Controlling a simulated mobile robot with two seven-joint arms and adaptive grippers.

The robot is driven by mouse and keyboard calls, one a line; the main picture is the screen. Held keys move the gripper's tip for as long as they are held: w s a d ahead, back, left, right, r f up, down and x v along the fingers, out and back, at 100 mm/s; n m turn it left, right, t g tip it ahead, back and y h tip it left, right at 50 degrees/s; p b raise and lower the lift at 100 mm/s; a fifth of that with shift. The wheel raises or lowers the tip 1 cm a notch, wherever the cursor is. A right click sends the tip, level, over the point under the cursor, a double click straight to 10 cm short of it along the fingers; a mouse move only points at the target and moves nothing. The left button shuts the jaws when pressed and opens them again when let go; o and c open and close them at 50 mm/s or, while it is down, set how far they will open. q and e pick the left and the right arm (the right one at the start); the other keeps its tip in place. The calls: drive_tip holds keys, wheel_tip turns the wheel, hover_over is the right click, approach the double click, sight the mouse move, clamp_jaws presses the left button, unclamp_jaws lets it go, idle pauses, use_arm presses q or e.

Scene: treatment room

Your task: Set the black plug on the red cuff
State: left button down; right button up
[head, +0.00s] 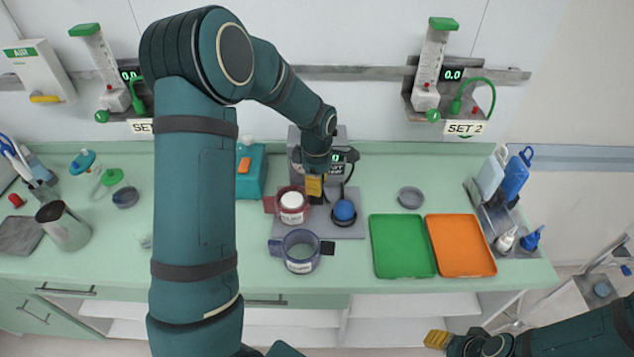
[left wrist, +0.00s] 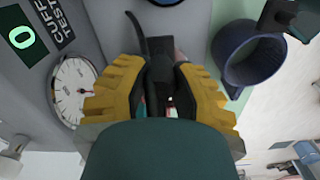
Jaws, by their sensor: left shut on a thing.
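The red cuff (head: 291,219) stands around a white-topped cylinder on a grey pad, left of centre on the counter. My left gripper (head: 314,187) is just behind and right of it. In the left wrist view its yellow fingers (left wrist: 158,88) are shut on the black plug (left wrist: 160,72); the plug is mostly hidden between them. Only a small part of what lies beyond the fingertips shows, so I cannot tell whether plug and cuff touch. My right gripper (head: 437,340) is at the bottom right, away from the counter; its opening is unclear.
A blue cuff (head: 300,266) stands in front, and also shows in the wrist view (left wrist: 248,58). The cuff tester (head: 340,140) is behind my left gripper. Green (head: 404,246) and orange (head: 461,246) trays lie further right.

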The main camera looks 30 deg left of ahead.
use_arm(q)
drive_tip(key=shift+f+b, duration=1.25)
drive_tip(key=shift+f, duration=0.3)
idle(1.5)
drive_tip(key=c, duration=0.8)
unclamp_jaws()
drive_tip(key=shift+o, duration=0.2)
drive_tip(key=shift+r, duration=0.1)
drive_tip(key=shift+r+p, duration=2.5)
drive_tip(key=shift+r, duration=0.95)
